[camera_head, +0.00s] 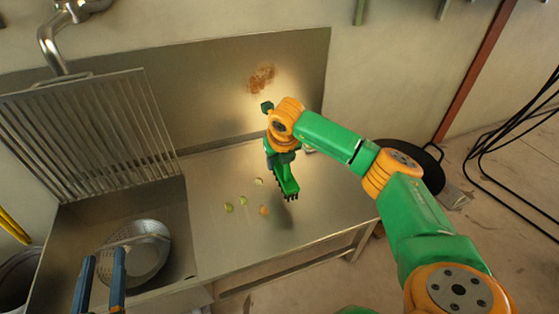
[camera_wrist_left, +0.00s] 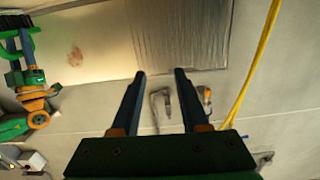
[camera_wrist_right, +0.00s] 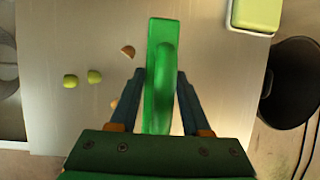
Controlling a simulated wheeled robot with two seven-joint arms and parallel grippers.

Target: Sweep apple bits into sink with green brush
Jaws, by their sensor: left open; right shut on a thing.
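The green brush (camera_head: 286,181) is held over the steel counter (camera_head: 325,213), bristles facing down. My right gripper (camera_wrist_right: 158,78) is shut on the brush (camera_wrist_right: 161,60), which lies between its fingers. Several small apple bits, such as a green one (camera_head: 228,207) and an orange-brown one (camera_head: 264,210), lie on the counter just left of the brush. In the right wrist view, green bits (camera_wrist_right: 70,81) and a brown bit (camera_wrist_right: 128,51) lie left of the brush. The sink (camera_head: 75,225) is at the left. My left gripper (camera_head: 103,253) is open and empty above the sink's front.
A metal strainer (camera_head: 150,262) sits in the sink and a slatted rack (camera_head: 85,125) leans behind it. A dark pan (camera_head: 432,170) is beyond the counter's right end. A yellow-green box (camera_wrist_right: 255,12) is near the brush. The front counter area is clear.

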